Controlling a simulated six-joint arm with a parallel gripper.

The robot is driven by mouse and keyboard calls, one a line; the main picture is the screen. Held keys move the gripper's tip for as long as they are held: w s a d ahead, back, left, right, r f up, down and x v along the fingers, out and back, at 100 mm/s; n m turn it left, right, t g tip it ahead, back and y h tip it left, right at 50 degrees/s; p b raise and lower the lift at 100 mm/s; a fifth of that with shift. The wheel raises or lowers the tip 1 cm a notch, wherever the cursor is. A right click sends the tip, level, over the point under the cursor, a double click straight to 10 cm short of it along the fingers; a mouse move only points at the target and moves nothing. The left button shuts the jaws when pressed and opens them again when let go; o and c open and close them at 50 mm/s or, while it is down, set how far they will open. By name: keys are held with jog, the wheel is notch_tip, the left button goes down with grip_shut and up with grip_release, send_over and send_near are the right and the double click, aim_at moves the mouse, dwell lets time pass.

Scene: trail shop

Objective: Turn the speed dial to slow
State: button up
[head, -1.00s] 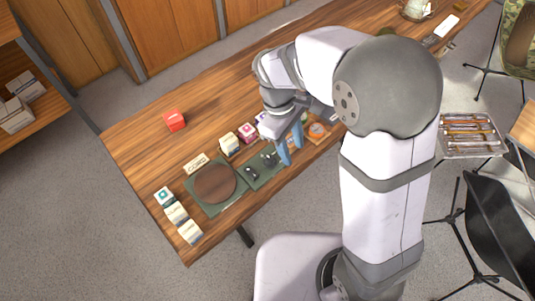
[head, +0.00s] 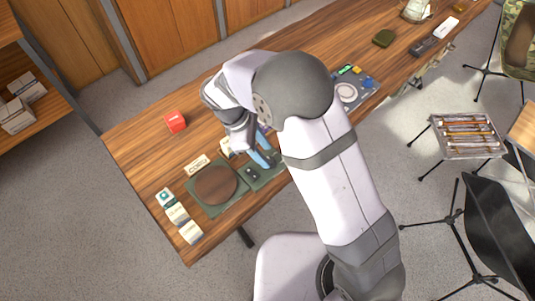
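A green unit with a round brown platter (head: 215,186) lies near the table's front left edge. Its right part is a green control panel (head: 264,180) with small dark knobs (head: 251,173). I cannot tell which knob is the speed dial or read any marking. My gripper (head: 262,159) points down at the panel's back part, with its blue fingers just behind the visible knobs. The fingers look close together, and the gap between them is not clear. My gripper and arm hide part of the panel, and whether the fingers touch it is unclear.
A small sign (head: 197,165) stands behind the platter. A red box (head: 174,121) is farther back, and white boxes (head: 178,214) line the left edge. A grey unit with a round light disc (head: 346,92) lies to the right. The table's back left is clear.

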aim_at(270, 159)
jog(key=shift+x, duration=1.65)
grip_shut()
jog(key=shift+m+p, duration=0.35)
jog(key=shift+m, duration=0.05)
jog(key=m, duration=0.1)
jog(key=m+g, duration=0.1)
jog(key=m, duration=0.1)
jog(key=m+g, duration=0.1)
jog(key=shift+w+y+p, duration=0.25)
jog(key=shift+y+p, duration=0.05)
jog(key=shift+p, duration=0.05)
jog(key=m+g+y, duration=0.1)
jog(key=m, duration=0.6)
jog(key=shift+w+d+r+g+y, duration=0.1)
jog(key=shift+w+d+g+y, duration=0.05)
jog(key=shift+g+y, duration=0.25)
